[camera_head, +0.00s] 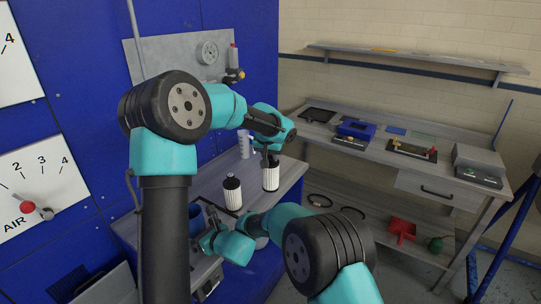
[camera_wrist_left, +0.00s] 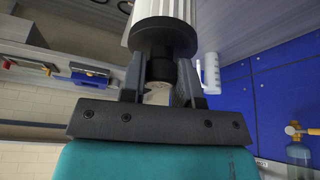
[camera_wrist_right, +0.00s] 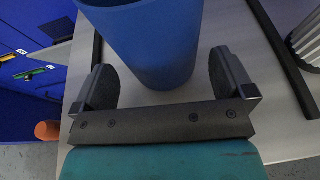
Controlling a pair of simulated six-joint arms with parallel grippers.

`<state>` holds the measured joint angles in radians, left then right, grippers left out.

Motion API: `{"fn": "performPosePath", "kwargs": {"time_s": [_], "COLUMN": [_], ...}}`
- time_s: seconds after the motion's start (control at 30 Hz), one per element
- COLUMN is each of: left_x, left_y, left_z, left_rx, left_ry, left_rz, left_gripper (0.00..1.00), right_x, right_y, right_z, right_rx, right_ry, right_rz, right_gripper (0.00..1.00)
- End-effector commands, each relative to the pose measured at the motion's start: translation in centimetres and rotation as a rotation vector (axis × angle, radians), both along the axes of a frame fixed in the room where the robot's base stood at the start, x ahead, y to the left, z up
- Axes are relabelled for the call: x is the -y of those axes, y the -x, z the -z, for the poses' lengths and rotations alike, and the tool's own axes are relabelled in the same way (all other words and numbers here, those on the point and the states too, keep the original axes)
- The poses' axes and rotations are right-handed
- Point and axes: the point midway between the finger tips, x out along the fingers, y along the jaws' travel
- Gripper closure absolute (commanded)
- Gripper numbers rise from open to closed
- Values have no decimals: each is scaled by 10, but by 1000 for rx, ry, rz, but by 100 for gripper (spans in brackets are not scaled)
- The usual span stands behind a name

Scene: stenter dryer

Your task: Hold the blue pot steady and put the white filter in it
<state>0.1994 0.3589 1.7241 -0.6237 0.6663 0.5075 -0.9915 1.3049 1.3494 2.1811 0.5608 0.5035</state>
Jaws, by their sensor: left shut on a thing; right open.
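My left gripper (camera_head: 268,154) is shut on the black cap of a white pleated filter (camera_head: 271,177), which hangs upright below it over the bench. The left wrist view shows the fingers (camera_wrist_left: 160,88) around the cap's neck, with the white body (camera_wrist_left: 165,9) beyond. I cannot tell if its base touches the bench. The blue pot (camera_head: 195,221) stands at the bench's near left, partly hidden by my arm. My right gripper (camera_head: 207,225) is open beside it. In the right wrist view the pot (camera_wrist_right: 150,45) stands between the open fingers (camera_wrist_right: 165,85), with gaps on both sides.
A second white filter (camera_head: 232,194) with a black cap stands on the bench (camera_head: 208,184) between pot and held filter. A white jug (camera_head: 244,146) stands behind. Black bars (camera_wrist_right: 278,45) flank the pot. A blue wall panel (camera_head: 100,130) borders the left. A side table (camera_head: 380,151) holds tools.

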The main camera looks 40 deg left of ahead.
Motion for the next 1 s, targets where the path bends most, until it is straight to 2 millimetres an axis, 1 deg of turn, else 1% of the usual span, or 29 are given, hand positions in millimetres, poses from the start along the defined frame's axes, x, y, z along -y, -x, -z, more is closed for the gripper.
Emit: {"fn": "performPosePath", "kwargs": {"time_s": [0.1, 0.3, 0.43, 0.7, 1.0], "left_x": [0, 0, 0, 0, 0], "left_y": [0, 0, 0, 0, 0], "left_z": [0, 0, 0, 0, 0], "left_rx": [0, 0, 0, 0, 0], "left_ry": [0, 0, 0, 0, 0], "left_rz": [0, 0, 0, 0, 0], "left_gripper": [100, 100, 100, 100, 100], "right_x": [-13, -29, -32, -32, -32], "right_y": [0, 0, 0, 0, 0], "right_z": [5, 9, 10, 10, 10], "right_rx": [2, 1, 1, 0, 0], "right_ry": [-1, 0, -1, -1, 0], "right_rz": [-2, -1, 0, 0, 0], "right_gripper": [0, 0, 0, 1, 30]}}
